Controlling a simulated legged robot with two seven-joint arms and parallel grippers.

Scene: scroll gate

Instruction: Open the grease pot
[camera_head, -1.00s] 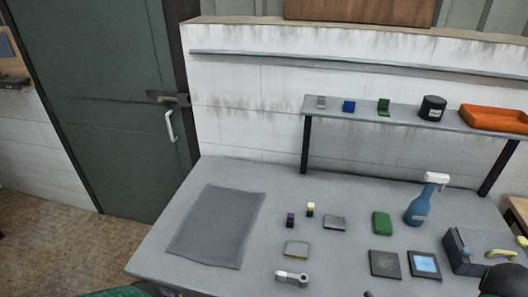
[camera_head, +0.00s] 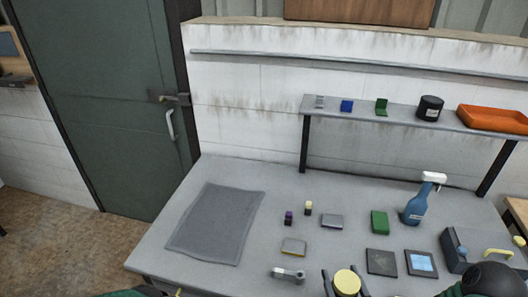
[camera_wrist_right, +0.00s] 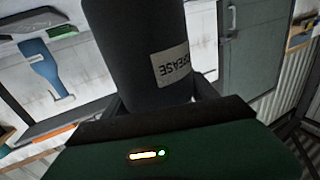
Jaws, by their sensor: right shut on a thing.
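The grease pot (camera_wrist_right: 130,50) is a dark cylinder with a pale label reading "GREASE" in the right wrist view. Its round yellow top (camera_head: 347,282) shows at the bottom edge of the head view, and the rest of the pot is cut off or hidden there. My right gripper (camera_head: 344,285) is shut on the pot, with one dark finger on each side. The yellow top faces up toward the head camera. Only part of my left arm shows at the bottom left; its fingertips are out of view.
A grey mat (camera_head: 214,224) lies at the table's left. A shelf (camera_head: 400,116) with a black pot (camera_head: 431,108) is behind.

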